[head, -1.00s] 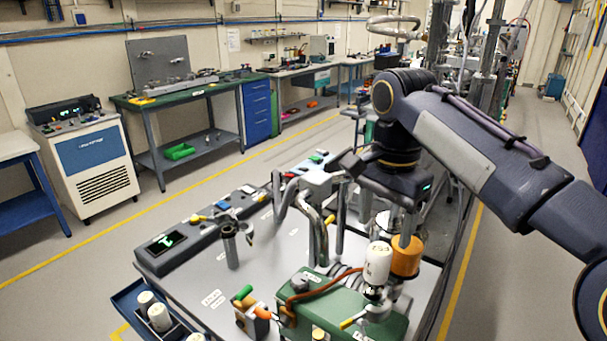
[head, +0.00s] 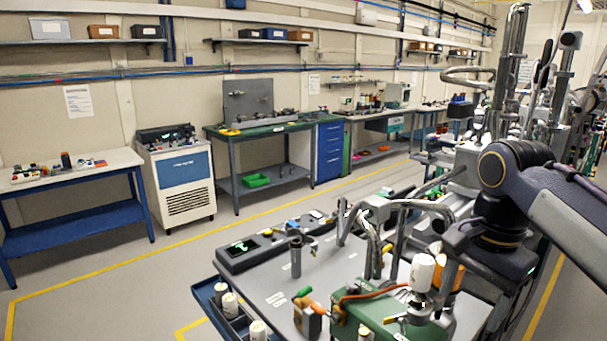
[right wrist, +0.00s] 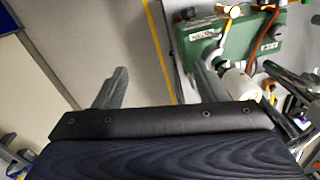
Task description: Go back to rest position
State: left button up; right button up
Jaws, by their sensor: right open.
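My right arm comes in from the right in the head view, with its dark wrist (head: 495,243) low over the right side of the grey cart top (head: 262,290). In the right wrist view my right gripper (right wrist: 161,72) has its two grey fingers spread wide, with only floor and a yellow line between them. It holds nothing. In the head view its fingers are hard to tell from the metal pipes around them. The right finger appears close to the white cylinder (right wrist: 238,84) in the wrist view; contact cannot be told. My left gripper is in neither view.
On the cart stand a green box (head: 375,314), a white cylinder (head: 421,272), curved metal pipes (head: 372,230) and a dark control panel (head: 262,247). A blue tray (head: 207,296) with white cylinders hangs at its left. Open floor (head: 130,285) lies left, before benches along the wall.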

jog(key=s+a+f+n+t+y, duration=0.1)
jog(key=s+a+f+n+t, duration=0.1)
jog(key=s+f+n, duration=0.3)
jog(key=s+a+f+n+t+y, duration=0.2)
jog(key=s+f+n, duration=0.3)
jog(key=s+f, duration=0.5)
notch_tip(320, 180, down, 3)
jog(key=shift+s+a+r+t, duration=0.15)
jog(key=shift+a+r+t, duration=0.05)
jog(key=shift+t, duration=0.4)
